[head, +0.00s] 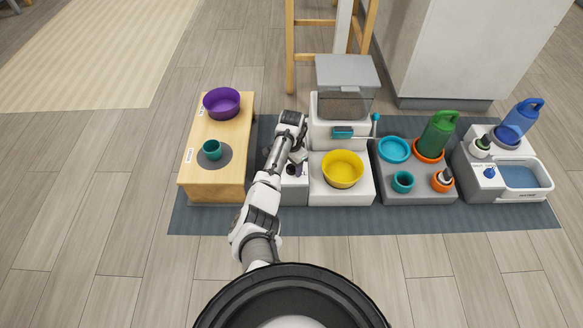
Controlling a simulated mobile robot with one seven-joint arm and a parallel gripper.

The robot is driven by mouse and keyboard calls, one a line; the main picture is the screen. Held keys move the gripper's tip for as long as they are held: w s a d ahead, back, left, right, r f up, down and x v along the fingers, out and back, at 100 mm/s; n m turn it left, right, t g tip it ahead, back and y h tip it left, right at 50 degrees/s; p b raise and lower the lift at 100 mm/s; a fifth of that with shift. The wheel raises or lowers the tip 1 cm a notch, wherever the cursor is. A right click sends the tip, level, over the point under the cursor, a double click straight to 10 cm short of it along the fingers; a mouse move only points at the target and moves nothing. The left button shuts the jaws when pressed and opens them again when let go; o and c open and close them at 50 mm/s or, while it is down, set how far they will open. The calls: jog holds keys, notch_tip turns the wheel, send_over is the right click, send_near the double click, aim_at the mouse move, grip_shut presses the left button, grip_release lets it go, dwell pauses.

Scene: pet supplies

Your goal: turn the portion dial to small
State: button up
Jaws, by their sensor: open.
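A small dark knob (292,170), which looks like the portion dial, sits on a low white box (294,193) left of the yellow bowl. Its pointer and any marks are too small to read. My gripper (297,158) is open and points down just above and behind the knob, close to it. My arm hides part of the white box and its left side. I cannot tell whether the fingers touch the knob.
A yellow bowl (343,168) sits in front of the feeder. A wooden bench (213,188) at left holds a purple bowl (221,103) and a green cup (211,150). A grey stand (416,196) and a white fountain (490,193) with a blue knob (490,172) are at right.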

jog(key=shift+f, duration=0.25)
jog(key=c, duration=1)
